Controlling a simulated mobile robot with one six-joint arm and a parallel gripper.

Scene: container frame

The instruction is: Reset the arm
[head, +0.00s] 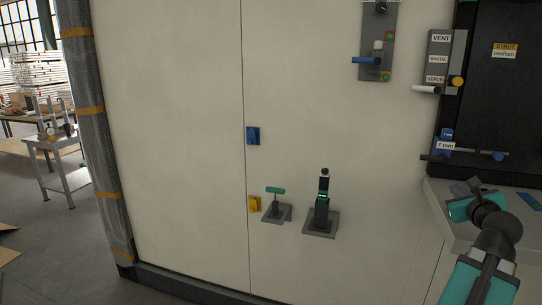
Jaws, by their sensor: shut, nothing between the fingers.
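My arm reaches in from the lower right corner of the head view, with teal links and dark joints. Its wrist is bent over the pale ledge (440,213). My gripper (474,185) shows only as a small dark shape at the wrist, in front of the ledge. It is shut and holds nothing that I can see. Its fingers are hard to make out.
A switch plate (378,45) and labelled panel (439,60) are higher right. Open floor and a cart (58,150) are left.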

